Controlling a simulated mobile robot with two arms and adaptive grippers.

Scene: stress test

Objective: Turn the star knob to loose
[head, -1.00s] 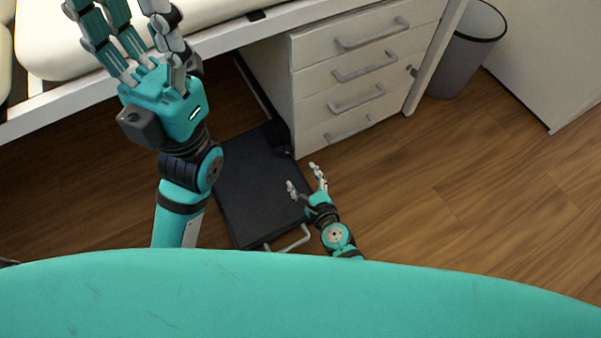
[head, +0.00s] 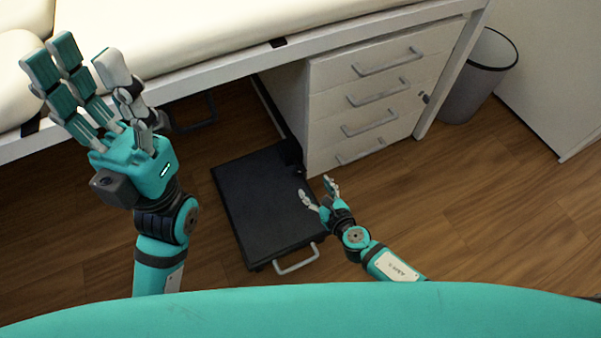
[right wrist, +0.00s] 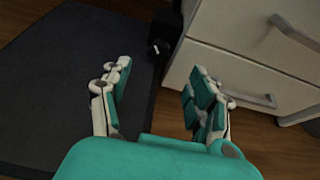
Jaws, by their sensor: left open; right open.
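No star knob can be clearly made out. A small dark part with a pale mark (right wrist: 158,47) shows at the foot of a black post in the right wrist view; I cannot tell whether it is the knob. My right gripper (head: 318,190) is open and empty, low over the right edge of the black floor platform (head: 262,205). In the right wrist view its fingers (right wrist: 160,72) are spread, with the small dark part beyond the gap between them. My left gripper (head: 90,85) is open and empty at upper left, in front of the cream couch.
A cream padded couch (head: 230,25) on a white frame spans the top. A white drawer unit (head: 333,85) with grey handles stands beside the platform. A grey bin (head: 475,85) and white cabinet are at right. The platform has a grey handle (head: 297,262). Wooden floor at right is clear.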

